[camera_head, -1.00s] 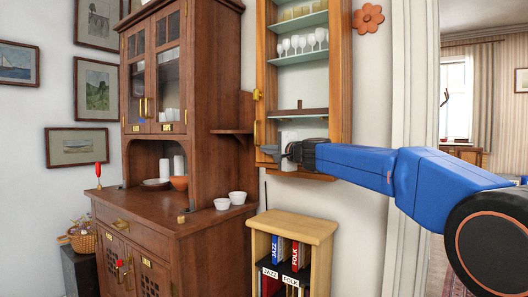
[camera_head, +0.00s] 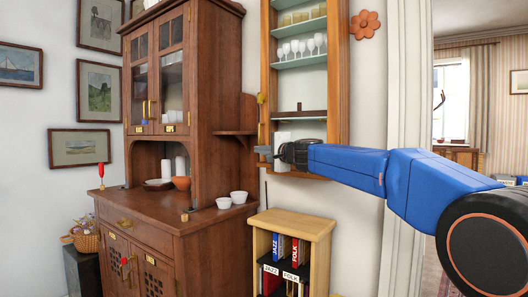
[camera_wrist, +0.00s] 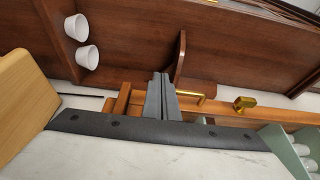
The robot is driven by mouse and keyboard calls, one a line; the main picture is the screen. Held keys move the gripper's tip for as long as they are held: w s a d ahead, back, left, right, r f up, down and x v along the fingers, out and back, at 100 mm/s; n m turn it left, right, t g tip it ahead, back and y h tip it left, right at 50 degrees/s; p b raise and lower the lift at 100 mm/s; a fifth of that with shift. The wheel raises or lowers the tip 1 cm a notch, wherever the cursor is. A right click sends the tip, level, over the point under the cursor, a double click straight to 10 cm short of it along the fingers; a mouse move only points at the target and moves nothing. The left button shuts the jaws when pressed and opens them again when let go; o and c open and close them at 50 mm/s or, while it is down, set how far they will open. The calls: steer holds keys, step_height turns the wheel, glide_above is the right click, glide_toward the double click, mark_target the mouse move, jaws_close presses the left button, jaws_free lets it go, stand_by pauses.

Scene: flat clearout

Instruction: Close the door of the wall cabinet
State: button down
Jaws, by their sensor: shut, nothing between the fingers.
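The wall cabinet (camera_head: 343,75) hangs on the wall with its front open and its shelves showing. Its door (camera_head: 265,45) shows as a narrow orange-wood strip along the cabinet's left side, nearly edge-on. A brass fitting (camera_head: 261,98) sits on that strip. In the wrist view, the strip (camera_wrist: 225,116) bears a brass bar handle (camera_wrist: 186,94) and a brass latch (camera_wrist: 244,104). My gripper (camera_head: 259,149) is shut and empty at the strip's lower part. In the wrist view its fingers (camera_wrist: 160,95) lie beside the handle; I cannot tell whether they touch the door.
Glasses (camera_head: 298,47) stand on the cabinet's shelves. A dark wooden hutch (camera_head: 217,75) stands close to the left, with two white bowls (camera_head: 231,200) on its counter. A low bookcase (camera_head: 310,228) stands below. The doorway lies to the right.

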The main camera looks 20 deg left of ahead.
steer(key=s+a, duration=0.3)
steer(key=s, duration=0.4)
steer(key=s+d+f+n+g+h, duration=0.15)
steer(key=s+d+f, duration=0.3)
steer(key=d, duration=0.45)
steer(key=s+d+f+n+h, duration=0.1)
steer(key=s+d+f+n, duration=0.2)
steer(key=s+d, duration=0.35)
steer(key=s+d+f+n+g+h, duration=0.1)
steer(key=s+d+f+n, duration=0.15)
steer(key=d, duration=0.75)
steer(key=s+d+f+n+g+h, duration=0.1)
steer(key=s+d+f+g+h, duration=0.3)
steer(key=s+d+f, duration=2.8)
steer(key=s+d+h, duration=0.1)
steer(key=h, duration=0.5)
steer(key=shift+s+d+f, duration=0.15)
steer(key=shift+f, duration=0.25)
